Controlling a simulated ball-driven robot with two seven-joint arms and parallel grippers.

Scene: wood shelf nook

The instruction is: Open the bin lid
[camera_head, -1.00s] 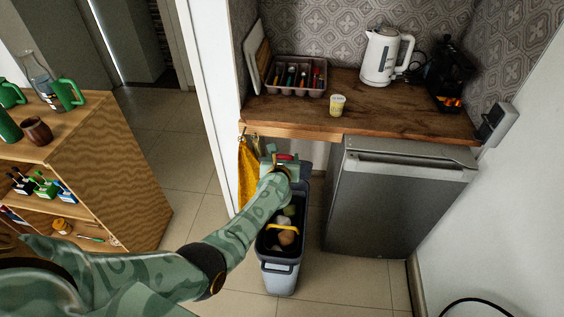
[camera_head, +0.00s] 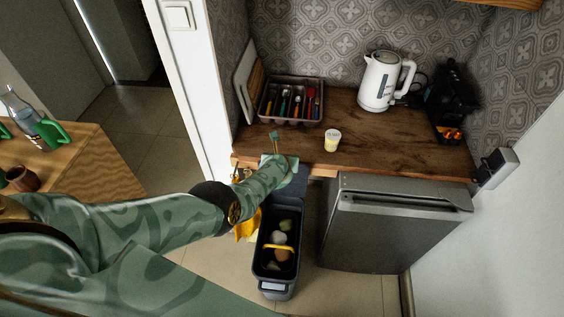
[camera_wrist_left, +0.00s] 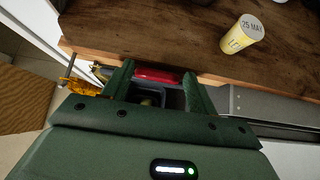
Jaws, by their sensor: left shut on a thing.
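The grey bin (camera_head: 262,240) stands on the floor beside the fridge, with its top open. Several items lie inside, including a yellow curved piece (camera_head: 279,247). The dark bin lid (camera_head: 291,186) is raised at the bin's far end, partly hidden by my left arm. My left gripper (camera_head: 279,152) is at the lid's upper end, close to the counter's front edge. The exact contact is hidden. My right gripper is out of view.
The wooden counter (camera_head: 380,150) overhangs just beyond my left gripper. It holds a small cup (camera_head: 332,140), a kettle (camera_head: 382,82) and a cutlery tray (camera_head: 263,108). The fridge (camera_head: 385,225) is right of the bin. A yellow cloth (camera_head: 246,226) hangs to its left.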

